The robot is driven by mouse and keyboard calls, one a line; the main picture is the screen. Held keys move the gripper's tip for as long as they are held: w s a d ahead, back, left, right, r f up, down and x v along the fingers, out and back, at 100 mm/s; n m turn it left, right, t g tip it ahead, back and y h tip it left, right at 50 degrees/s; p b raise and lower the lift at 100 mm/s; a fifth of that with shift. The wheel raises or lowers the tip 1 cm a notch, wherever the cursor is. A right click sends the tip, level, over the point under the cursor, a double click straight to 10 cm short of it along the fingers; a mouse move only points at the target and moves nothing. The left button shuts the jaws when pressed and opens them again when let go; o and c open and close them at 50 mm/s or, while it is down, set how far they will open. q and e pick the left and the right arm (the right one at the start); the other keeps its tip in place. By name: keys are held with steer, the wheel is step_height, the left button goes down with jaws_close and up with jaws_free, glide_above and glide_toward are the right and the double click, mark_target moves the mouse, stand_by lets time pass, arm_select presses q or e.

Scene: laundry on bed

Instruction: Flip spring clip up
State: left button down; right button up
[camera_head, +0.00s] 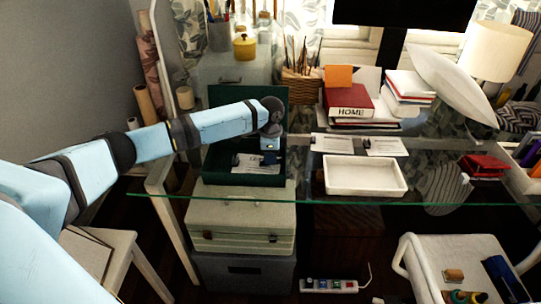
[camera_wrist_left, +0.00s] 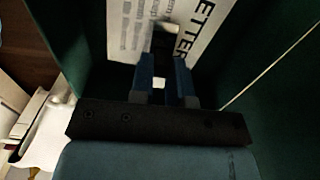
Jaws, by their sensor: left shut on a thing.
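An open dark green box (camera_head: 245,180) stands on the glass desk. A paper printed "LETTER" (camera_wrist_left: 125,35) lies inside it; in the head view the paper (camera_head: 245,161) shows partly behind my left gripper. My left gripper (camera_wrist_left: 167,62) points down into the box, over the paper. Its blue fingers are shut on a small dark thing (camera_wrist_left: 165,40), which seems to be the spring clip at the paper. Shadow and the fingers hide most of the clip, so I cannot tell how its handles lie. My right gripper is not in view.
A white tray (camera_head: 363,190) stands to the right on the glass desk (camera_head: 310,195), with two cards (camera_head: 332,144) behind it. A red book marked "HOME" (camera_head: 347,104) and a pencil basket (camera_head: 301,86) stand at the back. The green box's walls surround my left gripper closely.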

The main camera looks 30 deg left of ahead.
arm_select(q)
steer(key=shift+r+p, duration=0.25)
steer(key=shift+p, duration=0.3)
steer(key=g+y+p, duration=0.1)
steer(key=p, duration=0.2)
steer(key=r+y+p, duration=0.1)
steer(key=p, duration=0.3)
steer(key=shift+w+d+r+g+y, duration=0.15)
steer(key=shift+w+d+g+y, duration=0.05)
steer(key=shift+d+g+y, duration=0.2)
steer(key=shift+w+d+g+y+p, duration=0.15)
steer(key=shift+g+y+p, duration=0.25)
steer(key=shift+y+p, duration=0.35)
steer(key=shift+d+y+p, duration=0.1)
steer(key=shift+y+p, duration=0.25)
steer(key=shift+p, duration=0.25)
steer(key=shift+w+d+g+y+p, duration=0.1)
steer(key=shift+g+y+p, duration=0.2)
steer(key=shift+g+y, duration=0.15)
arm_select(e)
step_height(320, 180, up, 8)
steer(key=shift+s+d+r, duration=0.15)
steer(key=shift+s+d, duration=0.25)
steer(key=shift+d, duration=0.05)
